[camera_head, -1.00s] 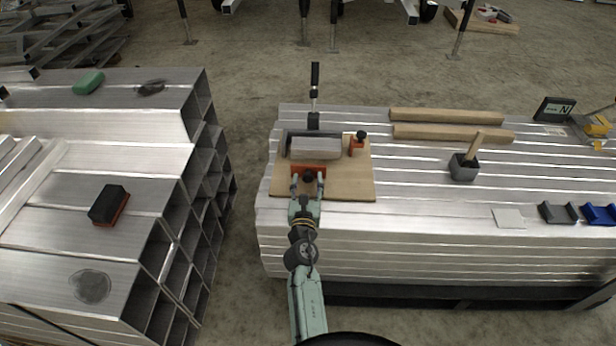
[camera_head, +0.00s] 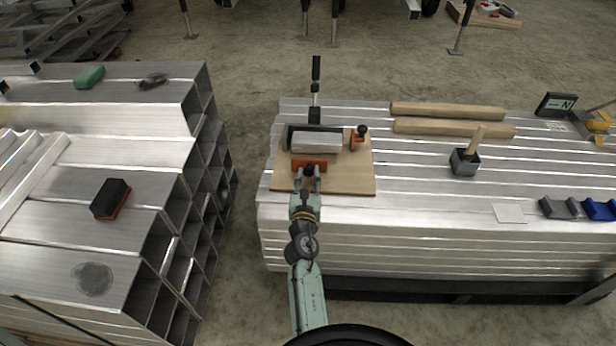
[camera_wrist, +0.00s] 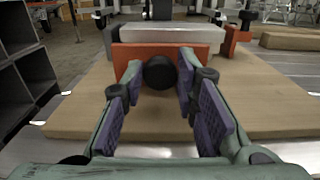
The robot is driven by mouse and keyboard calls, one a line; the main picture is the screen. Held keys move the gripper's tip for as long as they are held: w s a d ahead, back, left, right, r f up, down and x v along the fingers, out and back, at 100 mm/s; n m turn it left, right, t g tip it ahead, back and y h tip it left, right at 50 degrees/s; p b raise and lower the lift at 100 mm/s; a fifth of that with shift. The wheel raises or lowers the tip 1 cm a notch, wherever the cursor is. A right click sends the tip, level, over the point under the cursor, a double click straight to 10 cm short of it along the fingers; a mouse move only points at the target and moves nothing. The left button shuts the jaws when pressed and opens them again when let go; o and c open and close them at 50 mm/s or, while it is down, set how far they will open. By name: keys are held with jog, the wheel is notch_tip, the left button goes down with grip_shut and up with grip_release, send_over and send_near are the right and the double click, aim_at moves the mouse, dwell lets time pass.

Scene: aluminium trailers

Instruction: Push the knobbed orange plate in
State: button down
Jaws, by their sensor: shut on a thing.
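The orange plate (camera_head: 297,166) stands upright on the wooden board (camera_head: 350,182), on the near side of a pale metal block (camera_head: 316,144). In the wrist view the plate (camera_wrist: 132,56) shows its round black knob (camera_wrist: 160,72) facing me. My gripper (camera_head: 309,173) reaches in from the near side. Its purple-padded fingers are shut on the knob, one at each side. A narrow strip of board seems to lie between plate and block, but the exact gap is hard to tell.
A small orange stop with a black knob (camera_head: 361,131) stands right of the block. A black-handled clamp (camera_head: 315,75) rises behind it. Wooden bars (camera_head: 450,111) and a grey holder (camera_head: 464,162) lie further right. A stack of square tubes (camera_head: 150,150) stands left across a gap.

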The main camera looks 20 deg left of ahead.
aim_at(308, 173)
dwell(0.3)
jog(key=x, duration=0.4)
jog(key=shift+w+a, duration=0.1)
jog(key=shift+w, duration=0.15)
jog(key=c, duration=1.3)
grip_release()
jog(key=v, duration=1.1)
jog(key=shift+s, duration=0.55)
jog(key=shift+r, duration=0.1)
jog(key=shift+c, duration=0.3)
